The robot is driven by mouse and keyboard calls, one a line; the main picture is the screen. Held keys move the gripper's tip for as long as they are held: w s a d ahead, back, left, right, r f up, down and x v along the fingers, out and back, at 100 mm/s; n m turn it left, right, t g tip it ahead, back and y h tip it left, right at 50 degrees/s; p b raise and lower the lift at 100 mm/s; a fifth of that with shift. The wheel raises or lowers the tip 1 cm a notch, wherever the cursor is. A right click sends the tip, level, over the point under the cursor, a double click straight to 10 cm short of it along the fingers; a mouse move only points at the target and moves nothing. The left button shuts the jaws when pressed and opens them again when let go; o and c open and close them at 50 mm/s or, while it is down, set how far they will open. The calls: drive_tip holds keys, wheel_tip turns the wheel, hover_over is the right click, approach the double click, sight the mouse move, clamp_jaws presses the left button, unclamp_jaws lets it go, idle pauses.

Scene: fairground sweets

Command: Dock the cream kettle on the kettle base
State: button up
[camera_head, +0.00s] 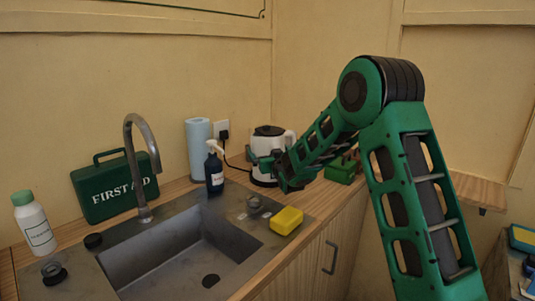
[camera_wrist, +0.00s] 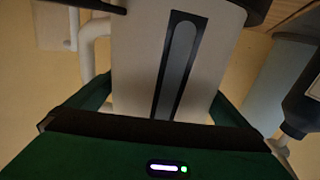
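The cream kettle (camera_head: 264,143), with a dark lid and a pale handle on its right, is at the back of the counter by the wall corner. My gripper (camera_head: 266,163) is at its body, with a finger on each side. In the wrist view, which looks upside down, the kettle body (camera_wrist: 140,60) with its grey level window fills the space between the green fingers, with no clear gap at either side. The fingertips are hidden. I cannot make out the kettle base; the area under the kettle is partly covered by my gripper.
A soap bottle (camera_head: 214,170) and a blue paper roll (camera_head: 199,145) stand left of the kettle. A black cord runs from the wall plug (camera_head: 223,134) toward the kettle. A yellow sponge (camera_head: 286,221) lies by the sink (camera_head: 180,255). A green object (camera_head: 341,169) sits behind my arm.

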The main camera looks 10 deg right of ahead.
drive_tip(key=shift+s, duration=0.1)
drive_tip(key=s, duration=0.7)
drive_tip(key=shift+d, duration=0.15)
drive_tip(key=shift+s, duration=0.15)
